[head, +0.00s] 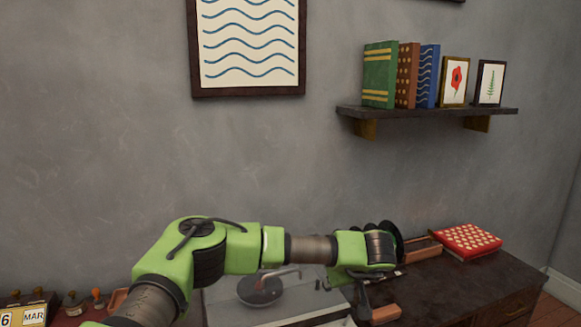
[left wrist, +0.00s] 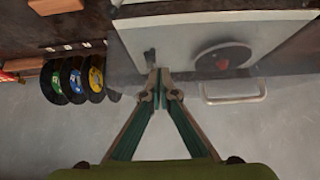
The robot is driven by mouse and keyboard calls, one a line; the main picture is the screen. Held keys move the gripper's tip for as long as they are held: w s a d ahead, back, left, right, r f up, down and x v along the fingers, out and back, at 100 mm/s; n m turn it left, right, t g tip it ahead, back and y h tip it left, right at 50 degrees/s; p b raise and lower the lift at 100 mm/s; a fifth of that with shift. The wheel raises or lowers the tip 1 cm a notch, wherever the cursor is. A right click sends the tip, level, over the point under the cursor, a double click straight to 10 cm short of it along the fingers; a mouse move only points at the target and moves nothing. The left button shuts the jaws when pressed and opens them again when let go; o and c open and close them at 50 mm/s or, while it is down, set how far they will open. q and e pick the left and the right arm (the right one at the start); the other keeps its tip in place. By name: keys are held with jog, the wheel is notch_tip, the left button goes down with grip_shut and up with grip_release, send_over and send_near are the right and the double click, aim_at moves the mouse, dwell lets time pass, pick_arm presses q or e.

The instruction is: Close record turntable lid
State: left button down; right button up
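The record turntable (head: 305,309) has a pale grey body and stands on the dark cabinet, partly hidden behind my left arm. Its dark platter with a red centre (left wrist: 222,60) shows in the left wrist view. A faint see-through panel with a pale handle (left wrist: 235,96) shows on the wall side of the turntable there; it looks like the lid, raised. My left gripper (left wrist: 159,78) has its fingertips together with nothing visible between them. It is beside the handle, apart from it in the picture; the depth gap is unclear. My right gripper is not in view.
Several records (left wrist: 75,80) stand upright close to the gripper. A red patterned box or book (head: 468,240) lies at the cabinet's right. A brown block (head: 385,314) is near the front. A wall shelf (head: 430,112) holds books and pictures. A calendar (head: 33,316) stands at left.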

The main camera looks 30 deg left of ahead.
aim_at(325, 292)
pick_arm(q)
jog(key=shift+a+f+b, duration=0.15)
jog(key=shift+f+b, duration=0.25)
jog(key=shift+f, duration=0.45)
jog(key=shift+a+f+b, duration=0.15)
jog(key=shift+f+b, duration=0.2)
jog(key=shift+f, duration=0.45)
